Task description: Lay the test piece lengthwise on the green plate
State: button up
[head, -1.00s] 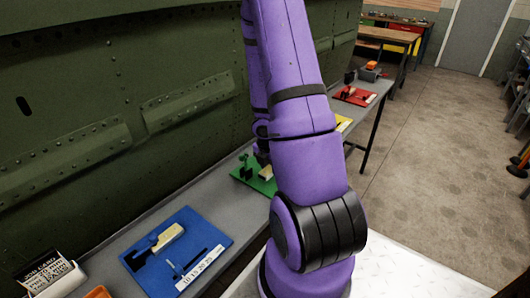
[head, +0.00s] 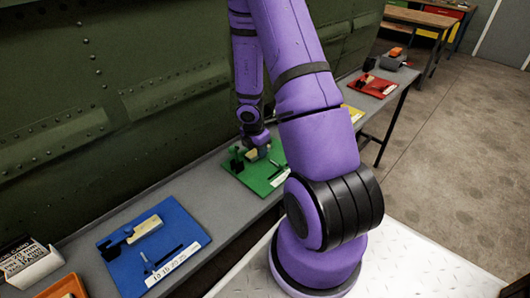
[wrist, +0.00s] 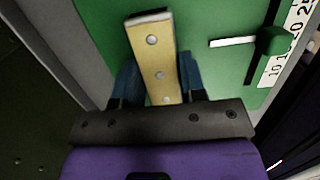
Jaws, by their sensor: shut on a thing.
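The test piece is a pale yellow bar with several round rivet heads; it shows in the wrist view (wrist: 152,38) and small in the head view (head: 251,155). My gripper (wrist: 160,80) has its blue fingers shut on the two long sides of the bar, near its lower half. The green plate (wrist: 224,68) lies behind the bar, and in the head view (head: 238,179) it sits on the grey bench below my gripper (head: 254,147). I cannot tell whether the bar touches the plate. The bar's near end is hidden by my gripper.
A green knob with a pale rod (wrist: 272,41) and a number strip (wrist: 292,40) are on the plate's right. A blue plate (head: 185,222) is nearer and a red plate (head: 372,87) farther along the bench. The dark green fuselage wall (head: 110,90) stands behind.

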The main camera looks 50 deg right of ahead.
jog(key=shift+f, duration=0.3)
jog(key=o, duration=0.9)
jog(key=shift+f, duration=0.1)
